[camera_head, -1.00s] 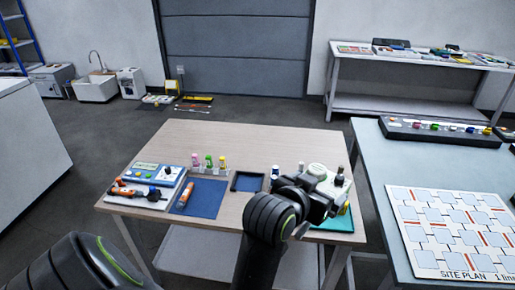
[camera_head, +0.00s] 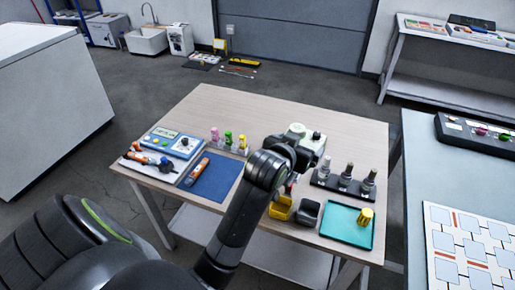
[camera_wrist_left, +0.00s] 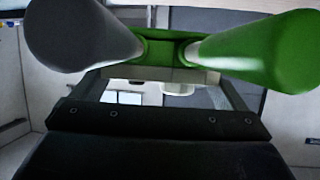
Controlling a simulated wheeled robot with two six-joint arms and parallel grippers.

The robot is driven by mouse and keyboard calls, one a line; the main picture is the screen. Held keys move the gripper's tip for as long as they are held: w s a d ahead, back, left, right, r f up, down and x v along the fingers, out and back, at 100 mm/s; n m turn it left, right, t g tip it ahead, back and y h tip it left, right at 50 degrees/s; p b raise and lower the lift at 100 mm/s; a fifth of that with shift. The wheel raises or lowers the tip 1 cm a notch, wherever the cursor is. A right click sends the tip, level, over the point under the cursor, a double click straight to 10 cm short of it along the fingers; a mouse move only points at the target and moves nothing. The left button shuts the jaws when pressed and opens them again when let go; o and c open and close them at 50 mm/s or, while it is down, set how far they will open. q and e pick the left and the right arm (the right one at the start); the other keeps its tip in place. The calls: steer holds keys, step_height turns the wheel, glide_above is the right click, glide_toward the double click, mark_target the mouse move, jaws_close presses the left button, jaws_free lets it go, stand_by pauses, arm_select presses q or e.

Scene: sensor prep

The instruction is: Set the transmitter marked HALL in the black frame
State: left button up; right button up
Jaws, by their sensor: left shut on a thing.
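My left gripper (camera_head: 292,170) is over the right half of the wooden table, seen mostly from behind. In the left wrist view it is shut on a green part (camera_wrist_left: 168,52) with two thick round ends, one grey and one green. No HALL marking is readable on it. In the head view the held part is mostly hidden by the gripper. The black frame is not visible now; my left arm and gripper cover the area right of the blue mat (camera_head: 222,178). A yellow block (camera_head: 281,208) and a dark grey block (camera_head: 307,213) stand just in front of the gripper.
A teal tray (camera_head: 340,231) holds a yellow knurled piece (camera_head: 366,217). A black rack (camera_head: 328,182) with several metal-topped pieces stands behind it. Pink, green and yellow pieces (camera_head: 228,140) stand at the back. A blue meter (camera_head: 172,143) and orange tools lie left.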

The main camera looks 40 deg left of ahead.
arm_select(q)
steer(key=shift+n+y, duration=0.9)
steer(key=w+a+f+b, duration=0.2)
steer(key=a+f, duration=0.2)
steer(key=f, duration=0.2)
steer(key=w+a+f+b, duration=0.1)
steer(key=w+a+f, duration=0.1)
steer(key=a+f, duration=0.3)
steer(key=w+a+f+b, duration=0.2)
steer(key=a+f, duration=0.3)
steer(key=f, duration=0.3)
steer(key=shift+a+b, duration=0.1)
steer(key=shift+b, duration=0.25)
steer(key=shift+s+p, duration=0.1)
steer(key=shift+p, duration=0.6)
steer(key=shift+f+b, duration=0.45)
steer(key=shift+f, duration=0.6)
stand_by(0.4)
steer(key=o, duration=0.8)
steer(key=shift+o, duration=0.2)
